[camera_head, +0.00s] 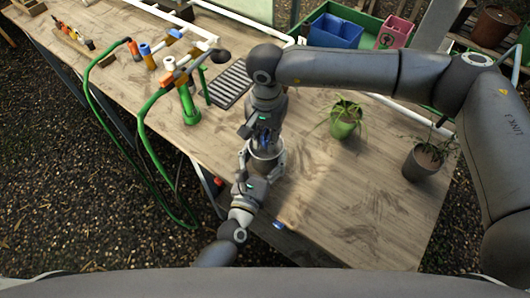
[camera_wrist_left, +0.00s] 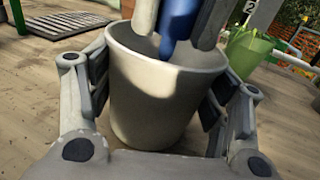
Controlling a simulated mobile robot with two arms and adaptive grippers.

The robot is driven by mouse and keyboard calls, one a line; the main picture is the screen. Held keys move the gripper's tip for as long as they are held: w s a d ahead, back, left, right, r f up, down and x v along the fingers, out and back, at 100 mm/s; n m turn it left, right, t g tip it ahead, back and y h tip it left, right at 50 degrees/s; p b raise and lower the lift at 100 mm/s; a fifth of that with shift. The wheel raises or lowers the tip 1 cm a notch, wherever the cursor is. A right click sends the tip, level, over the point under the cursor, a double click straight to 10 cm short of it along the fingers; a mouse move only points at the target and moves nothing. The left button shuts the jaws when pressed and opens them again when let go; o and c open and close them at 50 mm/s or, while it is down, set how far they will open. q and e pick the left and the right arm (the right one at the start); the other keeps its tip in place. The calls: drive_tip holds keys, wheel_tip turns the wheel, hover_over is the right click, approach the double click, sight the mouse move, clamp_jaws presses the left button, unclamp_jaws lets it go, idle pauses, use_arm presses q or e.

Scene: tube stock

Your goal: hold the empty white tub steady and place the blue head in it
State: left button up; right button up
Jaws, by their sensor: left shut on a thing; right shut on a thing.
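The white tub (camera_wrist_left: 150,105) stands upright on the wooden table. In the head view the tub (camera_head: 264,160) is partly hidden by my arms. My left gripper (camera_head: 256,168) is shut around the tub's sides; its fingers show on both sides in the left wrist view (camera_wrist_left: 155,95). My right gripper (camera_head: 261,138) is above the tub, pointing down. It is shut on the blue head (camera_wrist_left: 178,28), whose lower end hangs at the tub's mouth in the left wrist view. Whether it touches the tub's inside cannot be told.
A green potted plant (camera_head: 343,128) and a dark potted plant (camera_head: 424,160) stand to the right. A black grate (camera_head: 232,84) lies behind. Green hoses and fittings (camera_head: 188,104) are to the left. A small blue item (camera_head: 279,225) is at the front edge. The front right table is clear.

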drive_tip(key=o, duration=0.8)
drive_tip(key=shift+o, duration=0.2)
wheel_tip(320, 180, up, 12)
drive_tip(key=shift+r, duration=0.1)
use_arm(q)
drive_tip(key=o, duration=1.1)
